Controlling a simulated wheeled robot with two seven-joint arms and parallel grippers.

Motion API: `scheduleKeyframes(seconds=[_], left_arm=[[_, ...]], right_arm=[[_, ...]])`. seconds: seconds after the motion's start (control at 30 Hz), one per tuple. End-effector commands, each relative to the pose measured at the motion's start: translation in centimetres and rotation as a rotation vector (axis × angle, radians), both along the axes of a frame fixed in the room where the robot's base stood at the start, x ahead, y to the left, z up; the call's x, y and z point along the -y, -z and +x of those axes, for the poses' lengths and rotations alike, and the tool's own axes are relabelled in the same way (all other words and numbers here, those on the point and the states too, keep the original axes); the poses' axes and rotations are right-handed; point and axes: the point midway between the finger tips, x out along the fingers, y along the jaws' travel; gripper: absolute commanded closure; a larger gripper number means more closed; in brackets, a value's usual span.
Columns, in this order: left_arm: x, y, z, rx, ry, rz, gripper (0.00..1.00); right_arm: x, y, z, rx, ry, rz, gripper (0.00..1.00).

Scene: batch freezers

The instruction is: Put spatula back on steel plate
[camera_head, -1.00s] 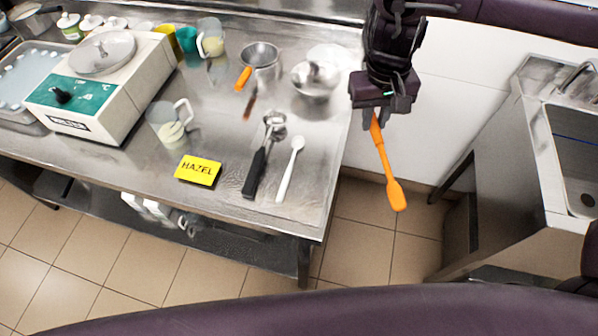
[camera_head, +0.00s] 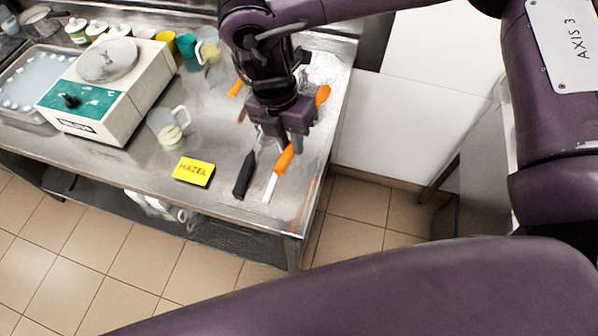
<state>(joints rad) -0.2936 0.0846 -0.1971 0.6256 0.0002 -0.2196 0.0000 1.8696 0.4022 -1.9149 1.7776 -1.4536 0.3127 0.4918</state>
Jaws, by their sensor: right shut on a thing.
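My right gripper (camera_head: 283,143) is shut on the orange spatula (camera_head: 285,158), over the right part of the steel table (camera_head: 225,150). One orange end shows below the fingers, and an orange piece at the upper right of the gripper looks like its other end. The middle is hidden by the gripper. I cannot tell whether the spatula touches the table. A shiny steel surface (camera_head: 332,68) shows behind the gripper; I cannot tell whether it is the steel plate. My left gripper is not in view.
A black-handled tool (camera_head: 244,177) and a white spoon (camera_head: 270,188) lie close below the gripper. A yellow HAZEL sign (camera_head: 193,171), a clear jug (camera_head: 168,128) and a white machine (camera_head: 105,90) stand to the left.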

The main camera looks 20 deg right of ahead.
Motion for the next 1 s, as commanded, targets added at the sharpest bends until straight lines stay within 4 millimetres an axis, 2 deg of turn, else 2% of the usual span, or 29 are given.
scheduleKeyframes(seconds=[0.13,0.23,0.7,0.83,1.0], left_arm=[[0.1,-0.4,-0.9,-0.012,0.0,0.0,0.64],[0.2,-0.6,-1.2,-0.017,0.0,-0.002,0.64],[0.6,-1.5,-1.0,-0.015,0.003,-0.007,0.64],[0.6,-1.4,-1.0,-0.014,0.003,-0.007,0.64],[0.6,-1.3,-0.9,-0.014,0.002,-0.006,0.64]], right_arm=[[-0.4,-0.1,-0.4,-0.009,-0.134,-0.009,1.0],[-0.5,1.2,-0.5,-0.015,-0.156,-0.009,1.0],[-0.5,12.7,-0.6,-0.016,-0.148,-0.009,1.0],[-0.5,15.0,-0.5,-0.012,-0.15,-0.01,1.0],[-0.4,16.3,-0.4,-0.01,-0.151,-0.01,1.0]])
